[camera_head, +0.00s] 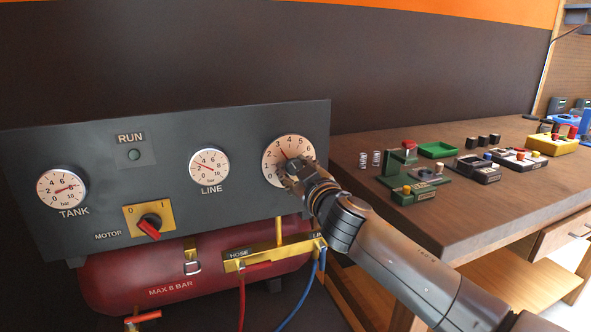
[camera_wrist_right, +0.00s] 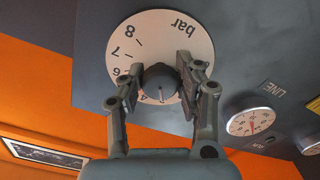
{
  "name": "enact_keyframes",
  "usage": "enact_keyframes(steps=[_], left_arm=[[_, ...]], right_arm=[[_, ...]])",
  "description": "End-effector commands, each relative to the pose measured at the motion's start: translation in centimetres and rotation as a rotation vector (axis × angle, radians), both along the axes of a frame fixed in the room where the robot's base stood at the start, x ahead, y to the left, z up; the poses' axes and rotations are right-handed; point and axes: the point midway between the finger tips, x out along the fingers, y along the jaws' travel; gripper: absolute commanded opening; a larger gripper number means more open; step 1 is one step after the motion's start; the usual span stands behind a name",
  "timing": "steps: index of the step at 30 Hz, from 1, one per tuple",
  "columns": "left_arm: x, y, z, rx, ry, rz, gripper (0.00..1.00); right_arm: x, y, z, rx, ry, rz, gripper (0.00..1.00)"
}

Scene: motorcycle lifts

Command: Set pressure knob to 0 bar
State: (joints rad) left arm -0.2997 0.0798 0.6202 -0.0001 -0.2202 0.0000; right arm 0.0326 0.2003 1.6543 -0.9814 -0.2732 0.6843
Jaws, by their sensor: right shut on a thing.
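The pressure knob's round cream dial (camera_head: 270,157) is at the right end of the dark panel, with numbers around its rim. In the right wrist view the dial (camera_wrist_right: 150,40) appears upside down, with "bar", 8 and 7 readable. The dark round knob (camera_wrist_right: 160,79) sits at its centre, and its pale mark points at about 3 to 4. My right gripper (camera_head: 291,172) is at the dial and hides most of the knob in the head view. In the wrist view its two fingers (camera_wrist_right: 158,84) are shut on the knob, one on each side. My left gripper is out of view.
The panel also bears the TANK gauge (camera_head: 62,188), the LINE gauge (camera_head: 209,165) with its needle near 3, and a red MOTOR switch (camera_head: 149,227). A red tank (camera_head: 120,277) and hoses are below. A wooden bench (camera_head: 480,215) with several small fixtures stands right.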

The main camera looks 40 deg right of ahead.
Motion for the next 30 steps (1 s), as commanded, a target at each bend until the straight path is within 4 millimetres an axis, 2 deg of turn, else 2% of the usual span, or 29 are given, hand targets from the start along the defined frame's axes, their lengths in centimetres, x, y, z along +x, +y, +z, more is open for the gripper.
enact_keyframes(steps=[30], left_arm=[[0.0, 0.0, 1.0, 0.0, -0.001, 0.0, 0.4]], right_arm=[[-0.1, -0.1, 0.1, -0.914, 0.223, 0.002, 0.01]])
